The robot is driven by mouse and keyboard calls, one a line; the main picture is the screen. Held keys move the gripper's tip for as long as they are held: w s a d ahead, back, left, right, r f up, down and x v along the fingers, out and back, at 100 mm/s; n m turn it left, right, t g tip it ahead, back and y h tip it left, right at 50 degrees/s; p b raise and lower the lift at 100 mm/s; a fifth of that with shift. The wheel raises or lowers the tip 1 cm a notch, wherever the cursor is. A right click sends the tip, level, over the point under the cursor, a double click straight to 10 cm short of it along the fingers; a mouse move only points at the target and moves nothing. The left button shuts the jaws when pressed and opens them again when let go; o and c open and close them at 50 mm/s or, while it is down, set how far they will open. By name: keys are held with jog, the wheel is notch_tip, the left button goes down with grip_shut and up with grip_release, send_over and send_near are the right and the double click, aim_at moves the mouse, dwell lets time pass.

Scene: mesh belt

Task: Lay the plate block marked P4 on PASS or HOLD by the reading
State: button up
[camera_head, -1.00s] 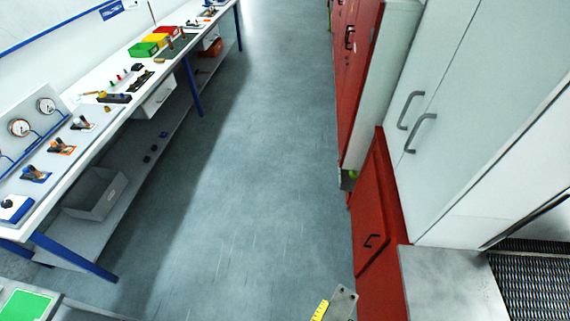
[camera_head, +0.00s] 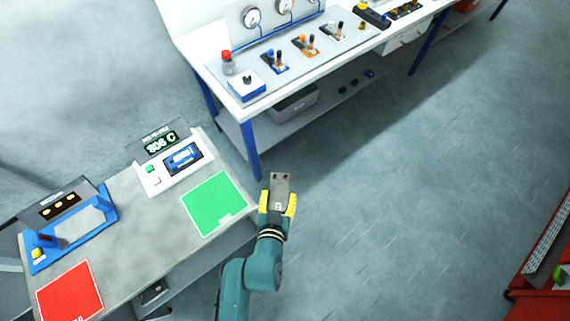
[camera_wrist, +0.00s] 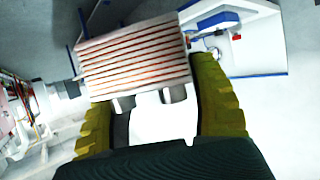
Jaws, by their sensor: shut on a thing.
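My gripper (camera_head: 278,205) has yellow fingers and is shut on a grey metal plate block (camera_head: 280,185). It holds the block in the air over the floor, right of the green pad. In the wrist view the block (camera_wrist: 133,60) shows a ribbed face with reddish stripes; I cannot read a P4 mark. The green pad (camera_head: 215,203) lies on the grey bench, and the red pad (camera_head: 70,295) lies at its front left. Their labels are too small to read. A display (camera_head: 161,144) shows green digits, like 306 or 308 C; the last digit is unclear.
The reader box (camera_head: 175,165) stands behind the green pad. A blue frame fixture (camera_head: 75,230) stands behind the red pad. The white workbench (camera_head: 300,70) with gauges and switches is beyond. Floor (camera_head: 400,220) to the right is clear.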

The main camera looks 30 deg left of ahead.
jog(key=s+a+f+n+g+y+b, duration=0.1)
jog(key=a+f+n+y+b, duration=0.1)
jog(key=a, duration=0.4)
jog(key=s+a+f+n+g+y+b, duration=0.1)
jog(key=s+a+b, duration=0.1)
jog(key=a, duration=0.3)
jog(key=n+g+y+b, duration=0.3)
jog(key=n+g+b, duration=0.1)
jog(key=n, duration=0.1)
send_over(215, 203)
notch_tip(215, 203, down, 6)
jog(key=shift+r, duration=0.15)
jog(key=shift+f+b, duration=0.5)
jog(key=shift+f, duration=1.7)
jog(key=shift+f, duration=0.2)
jog(key=o, duration=1.3)
jog(key=shift+d+f, duration=0.1)
jog(key=shift+c, duration=0.2)
